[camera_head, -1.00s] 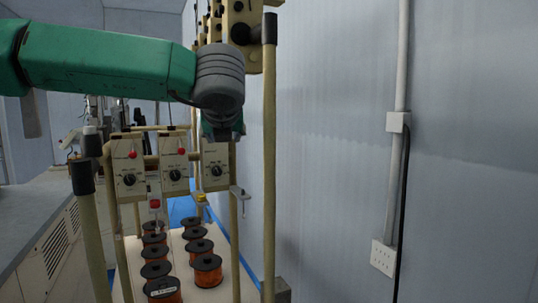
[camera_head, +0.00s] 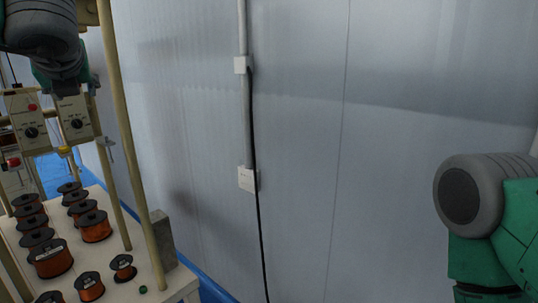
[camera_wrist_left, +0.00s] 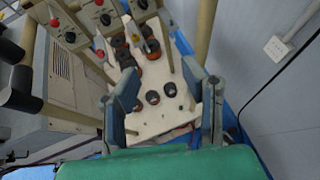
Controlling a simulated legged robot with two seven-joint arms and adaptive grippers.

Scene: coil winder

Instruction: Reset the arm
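My left arm's green and grey links show at the top left of the head view, in front of the coil winder frame (camera_head: 123,110). In the left wrist view my left gripper (camera_wrist_left: 162,78) has its two fingers wide apart, with nothing between them, above the winder's pale base. My right arm (camera_head: 495,220) enters at the right edge of the head view, with a grey joint and green links. Its gripper is outside both views.
Several copper wire spools (camera_head: 50,258) stand on the pale base plate (camera_head: 135,292). Control boxes (camera_head: 75,118) with knobs hang on the frame. A grey wall (camera_head: 300,130) with a conduit (camera_head: 244,110) and socket box (camera_head: 248,179) fills the middle. A grey cabinet (camera_wrist_left: 72,75) stands left.

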